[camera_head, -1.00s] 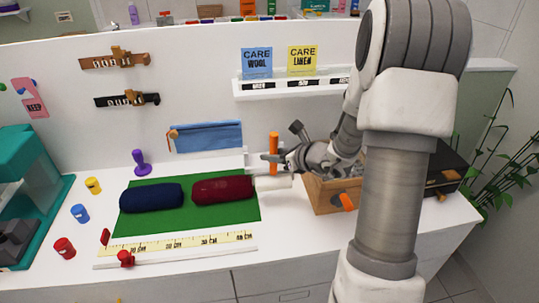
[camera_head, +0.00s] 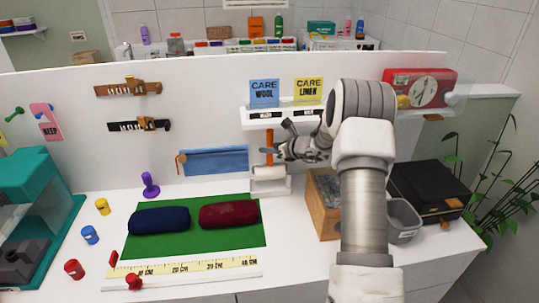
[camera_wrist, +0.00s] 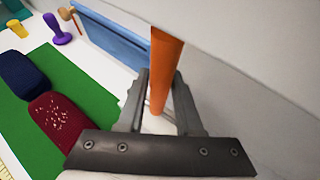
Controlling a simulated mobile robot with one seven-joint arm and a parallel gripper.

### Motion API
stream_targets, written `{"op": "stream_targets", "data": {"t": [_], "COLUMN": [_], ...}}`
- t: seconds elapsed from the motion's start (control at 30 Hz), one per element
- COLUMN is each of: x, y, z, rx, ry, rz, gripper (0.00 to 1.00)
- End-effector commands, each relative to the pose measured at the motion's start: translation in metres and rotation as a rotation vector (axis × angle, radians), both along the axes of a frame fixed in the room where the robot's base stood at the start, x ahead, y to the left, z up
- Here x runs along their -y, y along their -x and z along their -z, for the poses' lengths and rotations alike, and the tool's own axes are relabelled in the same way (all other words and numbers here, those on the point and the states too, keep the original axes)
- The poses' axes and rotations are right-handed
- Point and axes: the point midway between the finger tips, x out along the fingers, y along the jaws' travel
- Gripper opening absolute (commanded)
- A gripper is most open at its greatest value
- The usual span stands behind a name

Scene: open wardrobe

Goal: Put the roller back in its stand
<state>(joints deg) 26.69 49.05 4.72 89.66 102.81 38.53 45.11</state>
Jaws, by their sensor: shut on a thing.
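The roller has an upright orange handle (camera_head: 269,142) and a white cylinder (camera_head: 268,172) at its lower end. My gripper (camera_head: 271,152) is shut on the handle; in the wrist view the orange handle (camera_wrist: 165,60) stands between the two dark fingers (camera_wrist: 158,108). A white stand (camera_head: 268,188) is on the counter right of the green mat, at the back. The cylinder appears directly above or in front of the stand; I cannot tell whether they touch.
A green mat (camera_head: 196,248) bears a navy roll (camera_head: 160,220) and a dark red roll (camera_head: 229,214). A wooden box (camera_head: 325,205) stands right of the stand. A blue cloth (camera_head: 215,161) hangs behind, left of my gripper. A white shelf (camera_head: 250,119) with care cards is above.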

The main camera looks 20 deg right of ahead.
Motion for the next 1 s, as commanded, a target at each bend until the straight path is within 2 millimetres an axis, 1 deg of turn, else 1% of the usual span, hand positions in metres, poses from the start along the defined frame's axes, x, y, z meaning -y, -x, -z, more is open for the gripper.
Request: {"op": "stream_targets", "data": {"t": [0.1, 0.33, 0.57, 0.73, 0.77, 0.8, 0.9, 1.0], "x": [0.0, 0.0, 0.0, 0.001, 0.0, 0.0, 0.0, 0.001], "y": [-0.002, -0.001, -0.001, -0.001, -0.001, -0.001, -0.001, -0.001], "z": [0.005, 0.033, 0.035, 0.04, 0.038, 0.038, 0.038, 0.038], "rx": [-0.001, -0.001, 0.001, 0.001, 0.0, 0.0, 0.0, 0.0], "ry": [0.0, 0.0, 0.0, 0.0, 0.0, 0.0, 0.0, 0.0], "rz": [0.0, 0.0, 0.001, 0.001, 0.001, 0.001, 0.001, 0.001], "gripper": [0.0, 0.0, 0.0, 0.0, 0.4, 0.47, 0.64, 0.64]}}
